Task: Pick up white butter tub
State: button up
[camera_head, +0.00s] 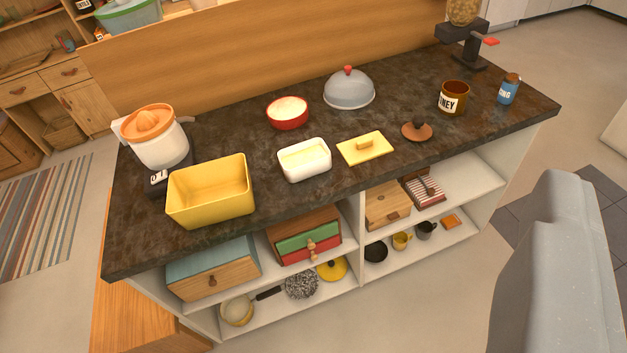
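The white butter tub (305,170) is a small white rectangular dish with rounded corners and a pale yellow inside. It stands upright and uncovered on the dark stone countertop (300,205), near the middle of its front part. A flat yellow lid (378,151) with a small handle lies just right of the tub, apart from it. A large grey part of my own body fills the lower right of the view. No gripper fingers show, and nothing touches the tub.
A yellow bin (211,200) and an orange-topped juicer (158,140) stand left of the tub. A red bowl (288,115) and a grey dome (349,92) stand behind. A brown jar (453,98), brown lid (417,132) and blue bottle (508,91) are to the right. Shelves lie below.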

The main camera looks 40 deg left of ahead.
aim_at(303, 161)
jog(key=u, duration=0.2)
jog(key=i, duration=0.85)
jog(key=z, duration=0.1)
